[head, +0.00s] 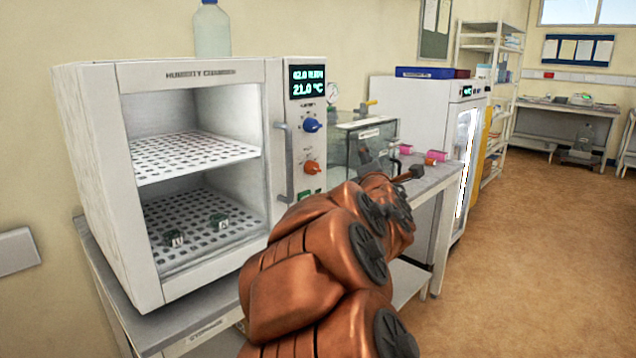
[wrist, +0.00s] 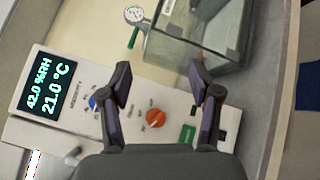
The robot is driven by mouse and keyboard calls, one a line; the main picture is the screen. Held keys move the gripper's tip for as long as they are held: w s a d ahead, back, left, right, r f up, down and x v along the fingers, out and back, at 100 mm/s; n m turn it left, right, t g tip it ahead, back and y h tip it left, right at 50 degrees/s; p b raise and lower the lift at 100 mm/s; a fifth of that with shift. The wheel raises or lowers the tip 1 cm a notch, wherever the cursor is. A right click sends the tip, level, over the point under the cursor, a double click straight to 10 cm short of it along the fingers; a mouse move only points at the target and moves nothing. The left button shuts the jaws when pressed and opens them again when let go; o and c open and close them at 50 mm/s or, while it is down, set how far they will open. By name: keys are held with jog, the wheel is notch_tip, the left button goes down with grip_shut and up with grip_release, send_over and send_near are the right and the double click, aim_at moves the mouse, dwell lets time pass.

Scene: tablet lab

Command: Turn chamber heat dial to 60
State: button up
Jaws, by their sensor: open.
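The humidity chamber (head: 90,150) stands on a bench at the left, its control panel on the right side of its front. The orange dial (head: 312,167) sits below the blue dial (head: 312,125). In the wrist view the orange dial (wrist: 155,118) appears between the two fingers of my gripper (wrist: 161,82); the blue dial (wrist: 95,103), by a humidity label, is left of the left finger. My gripper is open and empty, apart from the dial as far as I can see. The display (head: 307,80) reads 21.0 °C, also in the wrist view (wrist: 45,86).
The chamber's interior shows open, with small items on its lower shelf. A grey handle (head: 284,160) stands beside the panel. A glass tank (head: 368,140) and pink items (head: 436,156) are on the bench to the right. Green buttons (wrist: 187,134) are near the orange dial. The floor at right is clear.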

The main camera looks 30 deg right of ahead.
jog(key=w+n+t+y+b, duration=0.1)
jog(key=w+n+t+y, duration=0.15)
jog(key=n, duration=0.25)
jog(key=n+t+y+b, duration=0.45)
jog(key=n+y, duration=0.85)
jog(key=n, duration=0.5)
send_near(316, 171)
jog(key=w, duration=0.2)
jog(key=shift+g, duration=0.3)
jog(key=x, duration=0.4)
jog(key=r+x, duration=0.1)
jog(key=x, duration=0.1)
jog(key=shift+a+r+p, duration=0.15)
jog(key=shift+a+p, duration=0.05)
jog(key=shift+p, duration=0.2)
jog(key=shift+w+r, duration=0.15)
jog(key=shift+w, duration=0.4)
jog(key=c, duration=1.1)
